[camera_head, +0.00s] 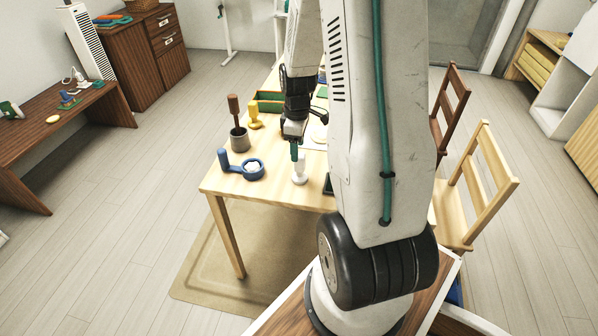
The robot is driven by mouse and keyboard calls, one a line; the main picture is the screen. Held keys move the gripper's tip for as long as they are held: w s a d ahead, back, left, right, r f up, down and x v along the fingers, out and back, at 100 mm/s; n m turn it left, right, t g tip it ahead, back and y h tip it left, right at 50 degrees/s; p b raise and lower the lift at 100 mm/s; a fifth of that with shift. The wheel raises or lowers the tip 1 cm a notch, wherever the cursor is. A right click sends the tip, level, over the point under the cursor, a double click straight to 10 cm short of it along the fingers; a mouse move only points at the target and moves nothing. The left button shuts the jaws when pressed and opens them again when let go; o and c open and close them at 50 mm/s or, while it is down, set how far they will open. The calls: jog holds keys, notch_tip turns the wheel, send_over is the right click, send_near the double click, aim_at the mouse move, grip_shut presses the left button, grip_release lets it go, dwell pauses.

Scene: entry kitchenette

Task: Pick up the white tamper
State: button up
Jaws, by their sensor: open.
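The white tamper (299,172) stands upright near the front edge of the light wooden table (278,192). My gripper (295,152) points down just above and slightly left of the tamper's top, with a teal finger showing. It is open and holds nothing that I can see. The second finger is hard to make out, and I cannot tell whether the fingers touch the tamper. My arm hides the right part of the table.
A blue-handled holder (252,176) with something white in it lies left of the tamper. Behind it are a grey cup (239,140) with a brown-handled tool, a yellow tamper-like object (254,117) and a green tray (269,107). A wooden chair (465,190) stands right.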

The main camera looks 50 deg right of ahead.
aim_at(300, 166)
jog(key=shift+s+d+f, duration=0.1)
jog(key=shift+d+f, duration=0.15)
jog(key=shift+f, duration=0.25)
jog(key=shift+d+f, duration=0.25)
jog(key=shift+f, duration=0.2)
notch_tip(300, 166, down, 7)
jog(key=shift+d+f, duration=0.1)
jog(key=shift+f, duration=0.05)
grip_shut()
